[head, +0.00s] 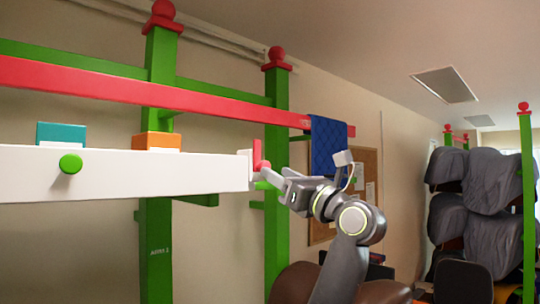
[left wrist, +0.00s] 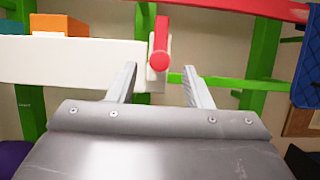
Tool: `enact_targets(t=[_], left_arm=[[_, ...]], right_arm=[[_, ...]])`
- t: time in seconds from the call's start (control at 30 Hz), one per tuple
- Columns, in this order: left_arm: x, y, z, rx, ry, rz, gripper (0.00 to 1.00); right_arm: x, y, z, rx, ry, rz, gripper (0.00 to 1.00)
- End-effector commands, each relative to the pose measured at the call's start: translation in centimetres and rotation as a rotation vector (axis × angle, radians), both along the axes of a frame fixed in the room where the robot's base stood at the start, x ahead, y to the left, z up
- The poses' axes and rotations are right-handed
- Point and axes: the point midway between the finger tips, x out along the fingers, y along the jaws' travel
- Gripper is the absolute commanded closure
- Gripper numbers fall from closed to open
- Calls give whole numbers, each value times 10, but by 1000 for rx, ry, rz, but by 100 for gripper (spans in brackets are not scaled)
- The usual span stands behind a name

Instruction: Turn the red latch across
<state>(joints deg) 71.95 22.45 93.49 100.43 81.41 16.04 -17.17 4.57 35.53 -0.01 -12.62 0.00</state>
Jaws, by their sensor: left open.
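The red latch (head: 257,153) stands upright at the right end of the white beam (head: 120,174), on a small white mount. In the left wrist view the red latch (left wrist: 160,45) shows its round red knob facing me. My left gripper (head: 266,179) is at the beam's right end, close to the latch. In the left wrist view its two fingers (left wrist: 159,70) are spread, with the knob between and just beyond their tips in the picture. I cannot tell whether they touch it. My right gripper is not in view.
A teal block (head: 61,133) and an orange block (head: 156,140) sit along the beam's top; a green knob (head: 70,164) is on its front. Green posts (head: 277,230) and a long red rail (head: 215,103) stand behind. A blue cloth (head: 329,145) hangs right of the latch.

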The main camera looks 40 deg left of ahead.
Motion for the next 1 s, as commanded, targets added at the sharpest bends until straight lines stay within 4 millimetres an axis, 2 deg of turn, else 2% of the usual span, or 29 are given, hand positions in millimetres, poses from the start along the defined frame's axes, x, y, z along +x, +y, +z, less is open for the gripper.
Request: enact_targets(t=[0.03,0.3,0.67,1.0], left_arm=[[0,9,8,1,1,5,55],[3,35,15,0,1,2,55],[4,38,15,0,1,0,55],[4,38,15,0,0,0,98]], right_arm=[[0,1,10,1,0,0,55],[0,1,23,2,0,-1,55],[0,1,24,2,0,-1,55],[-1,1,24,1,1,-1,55]])
